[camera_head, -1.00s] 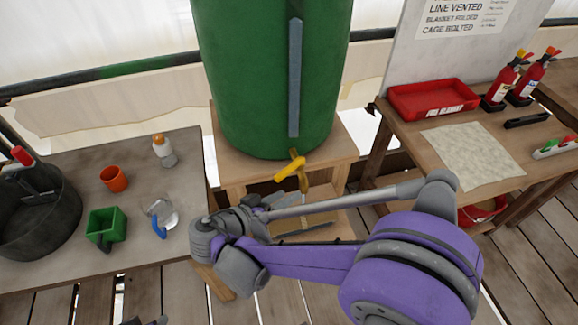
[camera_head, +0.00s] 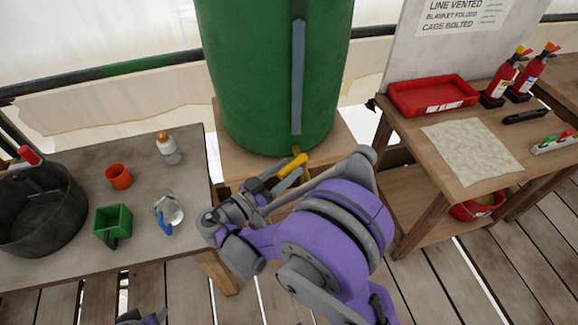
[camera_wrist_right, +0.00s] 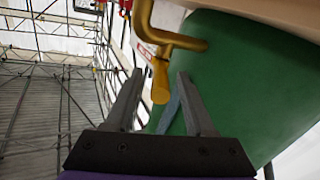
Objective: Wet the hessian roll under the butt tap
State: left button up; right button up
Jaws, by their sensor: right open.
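The green butt (camera_head: 260,80) stands on a wooden stand (camera_head: 345,145). Its yellow tap (camera_head: 291,167) is at the lower front. In the right wrist view the tap (camera_wrist_right: 178,42) is a bent brass pipe with a yellow lever (camera_wrist_right: 160,80). My right gripper (camera_head: 270,188) is close to the tap; in the wrist view its two fingers (camera_wrist_right: 160,98) are apart, with the lever's end between them. I cannot tell whether either finger touches it. A purple and grey part of mine shows at the bottom left edge, too little to read as my left gripper. I cannot make out a hessian roll.
The left table (camera_head: 60,273) holds a black tub (camera_head: 50,225), orange cup (camera_head: 118,176), green box (camera_head: 112,227), clear jug (camera_head: 170,212) and white bottle (camera_head: 167,147). The right table (camera_head: 400,135) holds a red tray (camera_head: 433,95), flat pale cloth (camera_head: 472,150) and red extinguishers (camera_head: 505,80).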

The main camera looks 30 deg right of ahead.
jog(key=shift+w+d, duration=0.15)
jog(key=shift+d, duration=0.35)
grip_shut()
dwell(1.2)
